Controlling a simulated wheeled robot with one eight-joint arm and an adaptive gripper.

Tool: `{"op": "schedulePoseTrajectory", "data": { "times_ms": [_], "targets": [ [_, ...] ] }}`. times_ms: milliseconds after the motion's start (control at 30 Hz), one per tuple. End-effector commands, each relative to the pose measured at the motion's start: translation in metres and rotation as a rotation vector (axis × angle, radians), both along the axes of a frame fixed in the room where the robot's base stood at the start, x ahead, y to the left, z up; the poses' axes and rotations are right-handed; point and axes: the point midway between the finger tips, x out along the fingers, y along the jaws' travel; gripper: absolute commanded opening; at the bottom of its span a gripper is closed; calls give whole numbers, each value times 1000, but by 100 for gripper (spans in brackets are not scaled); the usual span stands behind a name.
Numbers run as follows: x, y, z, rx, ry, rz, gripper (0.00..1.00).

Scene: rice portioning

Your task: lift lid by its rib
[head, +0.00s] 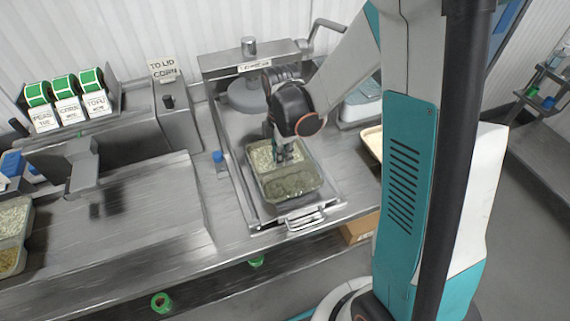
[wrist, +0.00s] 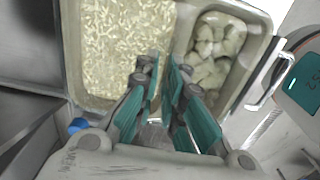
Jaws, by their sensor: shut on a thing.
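A two-compartment tray (head: 262,197) sits in the steel sealing frame, with pale rice on one side and chunky pieces on the other. In the wrist view the tray (wrist: 258,12) fills the upper middle, rice left and pale chunks right. A clear lid (wrist: 183,42) seems to cover it; its edges are hard to tell from the tray's. My gripper (head: 282,157) points down over the tray's middle. In the wrist view my gripper (wrist: 163,72) has its teal fingers close together at the divider line, shut on the lid's rib, which is mostly hidden between the fingertips.
The sealer's head (head: 246,95) and crank (head: 325,28) stand behind the tray, its front handle (head: 305,218) before it. A blue knob (head: 218,157) is at the left. Label rolls (head: 65,88) and another filled tray (head: 12,235) lie farther left.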

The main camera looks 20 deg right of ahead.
Motion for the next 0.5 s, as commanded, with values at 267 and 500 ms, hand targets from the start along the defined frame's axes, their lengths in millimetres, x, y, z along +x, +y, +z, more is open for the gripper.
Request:
{"op": "schedulePoseTrajectory", "data": {
  "times_ms": [267, 500],
  "targets": [
    [0, 0, 1, 0, 0, 0, 0],
    [0, 0, 12, 0, 0, 0, 0]
  ]
}}
